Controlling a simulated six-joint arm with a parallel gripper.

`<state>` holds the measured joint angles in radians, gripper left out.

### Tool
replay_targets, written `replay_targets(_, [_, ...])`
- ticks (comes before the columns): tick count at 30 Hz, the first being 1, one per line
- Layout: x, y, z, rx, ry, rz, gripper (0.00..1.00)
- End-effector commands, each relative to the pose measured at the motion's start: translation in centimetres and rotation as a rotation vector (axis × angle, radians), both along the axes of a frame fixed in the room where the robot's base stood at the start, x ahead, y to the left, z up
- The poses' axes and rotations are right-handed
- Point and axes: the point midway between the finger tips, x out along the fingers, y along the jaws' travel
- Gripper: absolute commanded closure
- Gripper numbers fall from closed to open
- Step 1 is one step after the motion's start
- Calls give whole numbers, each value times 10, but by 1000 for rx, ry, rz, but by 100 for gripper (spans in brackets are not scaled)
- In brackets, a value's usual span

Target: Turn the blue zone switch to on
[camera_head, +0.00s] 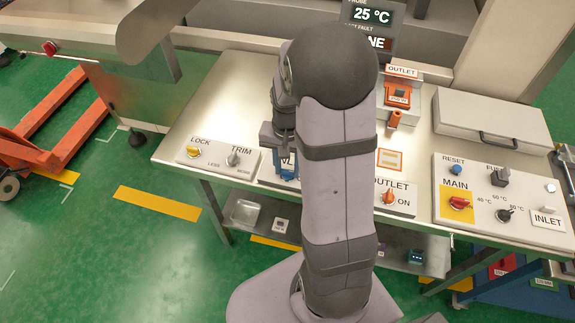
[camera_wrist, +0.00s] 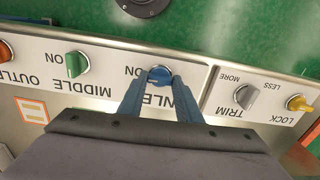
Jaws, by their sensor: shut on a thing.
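The blue zone switch (camera_wrist: 159,75) is a round knob on a white panel labelled INLET, partly covered. The word ON stands beside it, to the left in the wrist view, where the lettering is upside down. My gripper (camera_wrist: 159,84) has its two blue fingers on either side of the knob, shut on it. In the head view my gripper (camera_head: 287,170) is low over the front panel, and my arm hides the knob and most of its panel. A pale mark shows on the knob, but its exact angle is hard to tell.
In the wrist view a green MIDDLE switch (camera_wrist: 77,64) is left of the blue one, and a grey TRIM knob (camera_wrist: 245,96) and yellow LOCK knob (camera_wrist: 298,103) are right. In the head view the orange OUTLET switch (camera_head: 388,197) and red MAIN switch (camera_head: 460,203) are right of my arm.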

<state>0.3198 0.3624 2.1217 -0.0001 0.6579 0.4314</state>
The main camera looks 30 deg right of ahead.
Motion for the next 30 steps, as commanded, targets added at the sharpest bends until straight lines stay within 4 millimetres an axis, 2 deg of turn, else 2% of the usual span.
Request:
replay_targets(18, [1, 0, 0, 0, -1, -53, 91])
replay_targets(19, [1, 0, 0, 0, -1, -53, 66])
replay_targets(21, [1, 0, 0, 0, -1, -52, 50])
replay_targets(30, [0, 0, 0, 0, -1, -50, 50])
